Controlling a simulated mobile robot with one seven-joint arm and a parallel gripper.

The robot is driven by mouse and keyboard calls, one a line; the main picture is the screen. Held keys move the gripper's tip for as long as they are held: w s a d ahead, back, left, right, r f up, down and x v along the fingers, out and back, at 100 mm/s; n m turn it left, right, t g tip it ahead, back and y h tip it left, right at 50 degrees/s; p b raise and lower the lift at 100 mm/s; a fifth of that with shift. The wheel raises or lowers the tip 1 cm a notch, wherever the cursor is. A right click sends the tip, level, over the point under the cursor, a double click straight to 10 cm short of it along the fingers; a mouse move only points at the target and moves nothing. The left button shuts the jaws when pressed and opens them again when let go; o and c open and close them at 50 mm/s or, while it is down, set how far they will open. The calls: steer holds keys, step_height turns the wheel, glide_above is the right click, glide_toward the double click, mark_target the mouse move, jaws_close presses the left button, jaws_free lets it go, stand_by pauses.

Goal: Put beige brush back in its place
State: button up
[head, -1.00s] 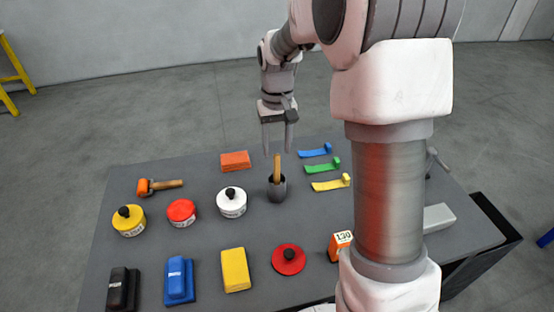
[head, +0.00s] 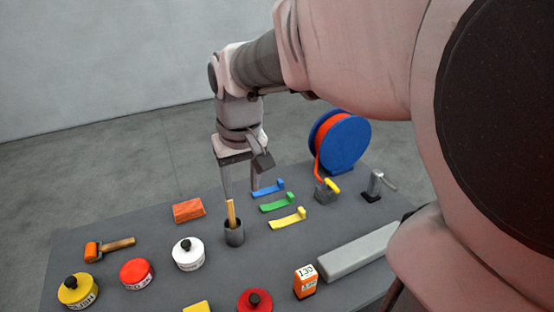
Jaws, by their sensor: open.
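The beige brush (head: 231,213) stands upright in a dark grey cup (head: 234,236) near the middle of the table, with its wooden handle sticking out of the top. My gripper (head: 240,194) is open and points down. Its two fingers are spread, and they appear over or just behind the handle's top. I cannot tell whether the handle is between the fingers or in front of them. The lower part of the brush is hidden in the cup.
Blue, green and yellow strips (head: 287,219) lie right of the cup. An orange block (head: 188,210), an orange-headed roller (head: 108,248) and white (head: 188,254), red (head: 137,273) and yellow tins (head: 78,291) are to the left. A blue reel (head: 340,139) stands behind.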

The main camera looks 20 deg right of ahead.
steer(key=s+r+t, duration=0.2)
steer(key=s+t, duration=0.1)
steer(key=s, duration=0.9)
steer(key=shift+s+a+r+t, duration=0.15)
steer(key=shift+s+t, duration=0.15)
steer(key=shift+s, duration=0.1)
